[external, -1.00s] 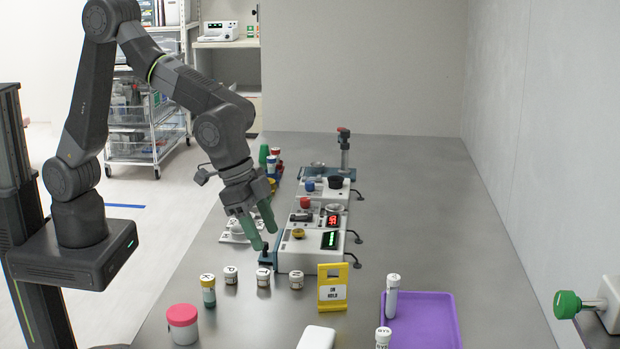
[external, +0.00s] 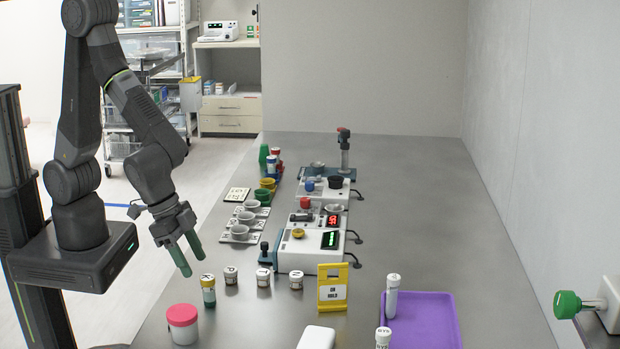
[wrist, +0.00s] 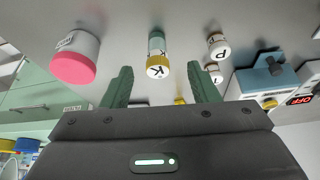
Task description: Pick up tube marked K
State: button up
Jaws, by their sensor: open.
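The tube marked K (external: 208,290) stands upright on the grey bench, with a white, K-marked cap, a yellow band below it and a green lower part. In the wrist view the tube (wrist: 157,55) shows ahead, between the lines of the two fingers. My gripper (external: 193,256) has two green fingers, is open and empty, and is above and slightly left of the tube in the external view, apart from it. In the wrist view my gripper (wrist: 160,85) has its fingers spread on either side.
A pink-lidded jar (external: 182,323) stands just in front of the tube. Small white-capped jars (external: 231,275) stand in a row to its right. Further right are a yellow sign (external: 332,287) and a purple tray (external: 447,315). White devices (external: 312,252) stand behind the row.

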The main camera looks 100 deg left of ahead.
aim_at(202, 276)
jog(key=shift+w+d+p+x, duration=0.15)
jog(key=shift+p+x, duration=0.05)
jog(key=shift+x, duration=1.75)
jog(key=shift+w+d+p+x, duration=0.1)
jog(key=shift+w+p+x, duration=0.1)
jog(key=shift+x, duration=1.75)
jog(key=shift+s+r, duration=0.1)
jog(key=shift+r, duration=0.05)
jog(key=c, duration=1)
